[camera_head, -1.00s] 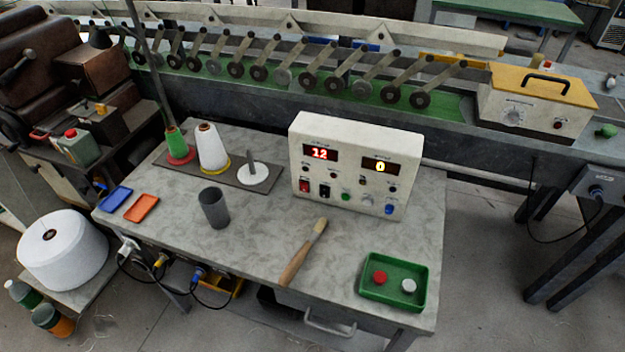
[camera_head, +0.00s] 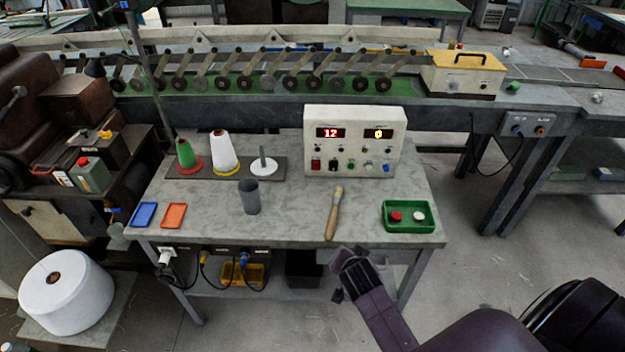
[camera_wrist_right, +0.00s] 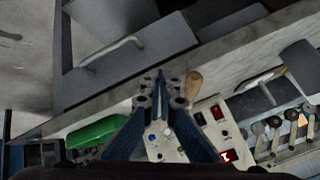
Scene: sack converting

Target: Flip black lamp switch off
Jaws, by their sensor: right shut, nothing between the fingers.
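The white control box (camera_head: 354,122) stands at the back right of the grey table, with lit "12" and "0" displays. Its black switch (camera_head: 333,164) sits low on the front, right of a red switch (camera_head: 316,164). The switch's position is too small to tell. My right gripper (camera_head: 345,256) is at the table's front edge, well short of the box, with its fingers shut and empty. In the right wrist view my fingers (camera_wrist_right: 160,80) meet in front of the box face (camera_wrist_right: 165,143). My left gripper is out of view.
A wooden-handled brush (camera_head: 334,213) lies between my right gripper and the box. A green tray (camera_head: 409,227) with red and white buttons stands to its right. A grey cup (camera_head: 249,197) and thread cones (camera_head: 224,152) stand left. The tabletop before the box is otherwise clear.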

